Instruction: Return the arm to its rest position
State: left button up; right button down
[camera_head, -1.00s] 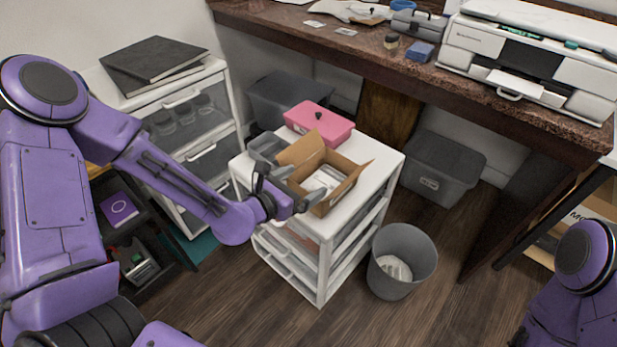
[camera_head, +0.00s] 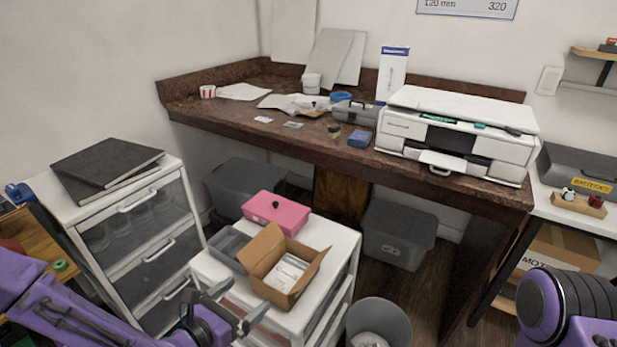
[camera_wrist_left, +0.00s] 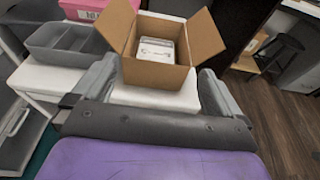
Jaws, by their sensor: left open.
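My left gripper (camera_head: 232,308) is open and empty in the head view, low in front of the white drawer unit (camera_head: 318,240). In the left wrist view its two grey fingers (camera_wrist_left: 155,90) stand wide apart, with the open cardboard box (camera_wrist_left: 202,42) beyond them. The box also shows in the head view (camera_head: 307,270), on top of the white drawer unit, flaps up, with white packs (camera_head: 287,272) inside. My right arm (camera_head: 570,305) shows at the lower right, but its gripper is out of view.
A pink box (camera_head: 277,211) and a grey tray (camera_head: 230,246) share the drawer top. A grey bin (camera_head: 378,322) stands to its right. Behind is a brown desk (camera_head: 225,115) with a white printer (camera_head: 458,130). A taller drawer cabinet (camera_head: 135,240) stands left, with black binders (camera_head: 105,168) on top.

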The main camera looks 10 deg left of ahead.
pick_arm(q)
jog(key=s+a+f+m+g+y+p, duration=0.1)
jog(key=s+a+f+m+g+y, duration=0.3)
jog(key=m, duration=0.5)
jog(key=s+a+f+m+g+y+p, duration=0.1)
jog(key=s+a+f+m+g+y, duration=0.15)
jog(key=f+m, duration=0.5)
jog(key=s+f+m+g+y, duration=0.1)
jog(key=s+f+m+g, duration=0.1)
jog(key=s, duration=0.5)
jog(key=s+a+f+m+g+y+p, duration=0.1)
jog(key=s+f+m+g, duration=0.1)
jog(key=s+f+m, duration=0.3)
jog(key=s+m, duration=0.1)
jog(key=s, duration=0.2)
jog(key=shift+s+m, duration=0.15)
jog(key=shift+m, duration=0.2)
